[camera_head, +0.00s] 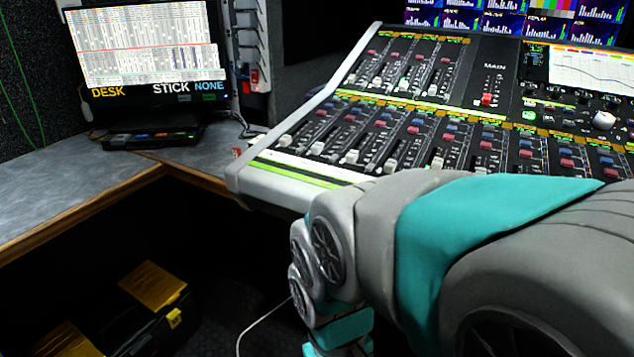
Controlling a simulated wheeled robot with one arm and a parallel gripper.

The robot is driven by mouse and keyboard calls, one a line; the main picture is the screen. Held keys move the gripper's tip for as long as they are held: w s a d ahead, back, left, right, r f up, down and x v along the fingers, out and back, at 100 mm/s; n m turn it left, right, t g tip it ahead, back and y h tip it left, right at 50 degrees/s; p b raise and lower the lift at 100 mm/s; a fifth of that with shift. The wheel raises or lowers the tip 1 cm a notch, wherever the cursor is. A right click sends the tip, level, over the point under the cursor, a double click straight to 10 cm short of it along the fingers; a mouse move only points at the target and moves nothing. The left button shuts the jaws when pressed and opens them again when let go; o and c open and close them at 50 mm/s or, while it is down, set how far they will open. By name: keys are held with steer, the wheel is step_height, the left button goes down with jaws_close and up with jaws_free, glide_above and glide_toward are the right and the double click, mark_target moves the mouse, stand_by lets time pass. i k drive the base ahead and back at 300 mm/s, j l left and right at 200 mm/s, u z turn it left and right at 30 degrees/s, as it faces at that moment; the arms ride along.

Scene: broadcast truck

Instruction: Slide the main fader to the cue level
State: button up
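The main fader (487,99) is a red cap on a dark strip under the word MAIN, in the upper right part of the mixing desk (300,170). Small tick marks run beside its slot; I cannot make out which one is the cue level. My grey and teal arm crosses the lower right of the head view, in front of the desk's near edge. The arm bends downward at its left end, and my gripper is not visible. Nothing of mine touches the main fader in this view.
White and red channel faders (437,163) fill the desk around the main strip. A white knob (603,121) and a desk screen (590,72) lie to its right. A monitor (150,50) stands on the left counter (60,190). Dark cases (140,310) sit on the floor.

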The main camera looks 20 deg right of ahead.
mark_target(486, 97)
steer(key=k+z, duration=0.15)
steer(key=z, duration=0.3)
steer(key=k+l+z, duration=0.1)
steer(key=z, duration=0.3)
steer(key=k+l+z, duration=0.15)
steer(key=z, duration=0.3)
steer(key=i+j, duration=0.1)
steer(key=j, duration=0.3)
steer(key=i+j, duration=0.1)
steer(key=j, duration=0.35)
steer(key=i+j, duration=0.1)
steer(key=j, duration=0.3)
steer(key=i+j, duration=0.1)
steer(key=j, duration=0.35)
steer(key=i+j, duration=0.1)
steer(key=j, duration=0.3)
steer(key=i+j, duration=0.1)
steer(key=j, duration=0.3)
